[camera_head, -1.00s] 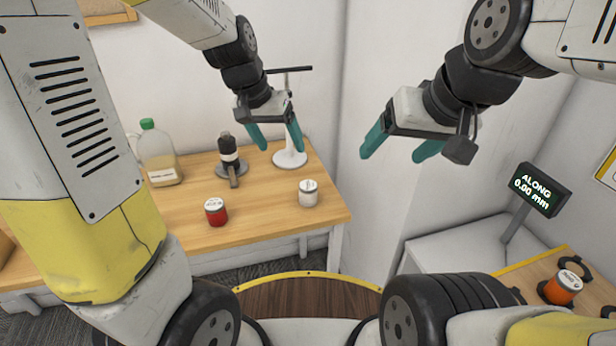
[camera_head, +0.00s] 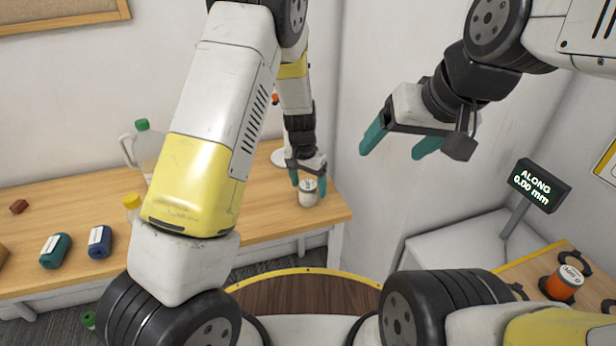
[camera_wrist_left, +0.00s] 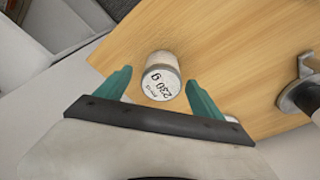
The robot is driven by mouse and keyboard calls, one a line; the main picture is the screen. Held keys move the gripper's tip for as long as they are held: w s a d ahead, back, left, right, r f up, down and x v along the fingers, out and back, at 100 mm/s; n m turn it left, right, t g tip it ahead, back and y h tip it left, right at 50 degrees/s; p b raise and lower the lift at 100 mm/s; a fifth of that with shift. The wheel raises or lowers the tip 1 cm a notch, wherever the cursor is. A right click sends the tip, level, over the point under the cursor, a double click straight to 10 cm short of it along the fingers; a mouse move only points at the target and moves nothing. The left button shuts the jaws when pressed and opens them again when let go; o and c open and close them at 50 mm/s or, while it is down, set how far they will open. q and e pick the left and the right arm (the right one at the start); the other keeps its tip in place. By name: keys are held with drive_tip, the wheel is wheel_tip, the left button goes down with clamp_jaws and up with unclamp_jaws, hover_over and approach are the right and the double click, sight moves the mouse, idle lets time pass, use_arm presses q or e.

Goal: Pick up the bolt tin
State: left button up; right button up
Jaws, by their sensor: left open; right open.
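A small white-lidded tin (camera_head: 308,196) stands upright near the right end of the wooden table. In the left wrist view the tin (camera_wrist_left: 160,72) has a label reading 230 g; its smaller print is too small to read. My left gripper (camera_head: 308,180) is open and low over the tin. In the left wrist view, the left gripper's fingers (camera_wrist_left: 158,78) are apart on either side of the tin, with visible gaps. My right gripper (camera_head: 396,152) is open and empty, high in front of the white wall.
A green-capped jug (camera_head: 143,150), green canister (camera_head: 56,250) and blue canister (camera_head: 100,241) are on the wooden table (camera_head: 80,195). A round stand base (camera_wrist_left: 301,95) is beside the tin.

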use_arm(q)
drive_tip(key=f, duration=0.3)
drive_tip(key=shift+w+d+f, duration=0.1)
drive_tip(key=shift+w+f, duration=0.2)
drive_tip(key=shift+w, duration=0.05)
clamp_jaws()
